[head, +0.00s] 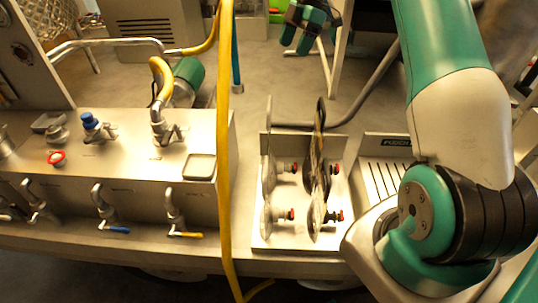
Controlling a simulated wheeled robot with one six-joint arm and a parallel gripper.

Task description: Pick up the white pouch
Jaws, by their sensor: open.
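I cannot make out a white pouch anywhere in the head view. My gripper (297,47) shows small at the top middle, teal and dark, with its two fingers pointing down and apart. It is open, with nothing visible between the fingers. My teal and cream arm fills the right side and hides what lies behind it.
A steel bench with valves (130,180) stands at left. A rack with upright discs (290,240) stands in the middle, beside a slotted steel tray (385,180). A yellow hose (224,150) hangs down across the bench. Grey floor lies behind.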

